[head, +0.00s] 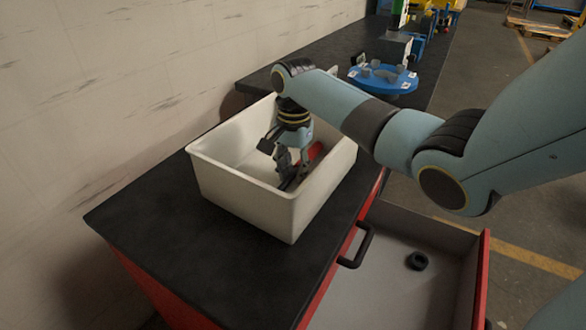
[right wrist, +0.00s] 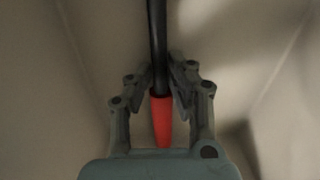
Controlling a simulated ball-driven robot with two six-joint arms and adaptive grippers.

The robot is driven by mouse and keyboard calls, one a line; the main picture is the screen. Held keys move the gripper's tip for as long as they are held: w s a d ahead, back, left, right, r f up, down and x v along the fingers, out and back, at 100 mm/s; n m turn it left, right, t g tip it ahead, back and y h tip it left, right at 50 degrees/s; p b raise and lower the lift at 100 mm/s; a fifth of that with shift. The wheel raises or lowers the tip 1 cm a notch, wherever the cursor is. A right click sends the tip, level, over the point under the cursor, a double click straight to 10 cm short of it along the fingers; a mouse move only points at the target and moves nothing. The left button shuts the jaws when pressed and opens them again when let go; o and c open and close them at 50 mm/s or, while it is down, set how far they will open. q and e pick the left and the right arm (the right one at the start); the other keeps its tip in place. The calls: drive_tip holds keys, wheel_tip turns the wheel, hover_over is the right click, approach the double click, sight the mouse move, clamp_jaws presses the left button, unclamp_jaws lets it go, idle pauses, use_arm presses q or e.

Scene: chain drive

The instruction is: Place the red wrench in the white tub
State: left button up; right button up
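The white tub (head: 245,204) stands on the black top of the red cabinet. My right gripper (head: 290,174) reaches down inside it. The red wrench (head: 316,151) shows partly in the tub behind the fingers, its red handle visible. In the right wrist view the red handle (right wrist: 161,122) and dark shaft (right wrist: 157,40) run between the two fingers (right wrist: 161,75). The fingertips close in on both sides of the shaft and look shut on it. Pale tub walls surround them. Whether the wrench touches the tub floor is unclear. My left gripper is not in view.
An open drawer (head: 395,285) with a black ring (head: 417,261) inside juts out at the lower right. A blue round fixture (head: 383,78) stands on the dark bench behind the tub. The cabinet top (head: 200,262) is clear in front of the tub.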

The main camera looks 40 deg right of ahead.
sight(294, 172)
drive_tip(key=shift+o, duration=1.3)
drive_tip(key=shift+r, duration=0.1)
wheel_tip(294, 172, up, 12)
drive_tip(key=shift+d, duration=0.15)
drive_tip(key=shift+p, duration=0.3)
